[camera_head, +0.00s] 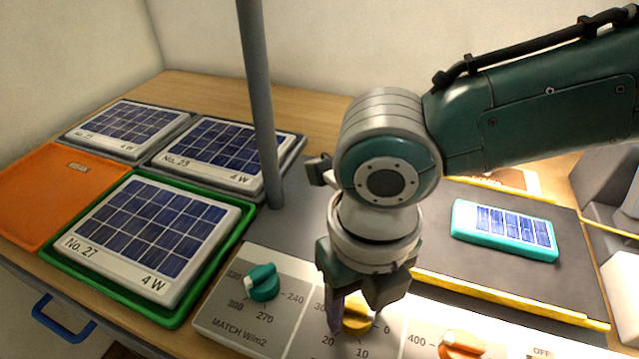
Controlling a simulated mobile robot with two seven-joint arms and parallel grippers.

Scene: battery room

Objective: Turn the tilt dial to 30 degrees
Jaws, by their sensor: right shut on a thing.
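The tilt dial (355,320) is a yellow knob on the pale control panel (287,330), with the marks 20, 10 and 0 around it and a partly covered mark starting with 3. My right gripper (358,306) comes down from above and is shut on the yellow knob, one finger on its left side and the other behind and to the right. The fingers hide much of the knob, so I cannot tell exactly which mark it points at. My left gripper is not in view.
A teal dial (262,284) and an orange dial (460,345) flank the yellow one. Behind lies a teal-framed solar panel (503,231) on a dark mat. A grey post (258,90) stands left of my arm. Solar panels on trays and an orange tray (45,190) fill the left.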

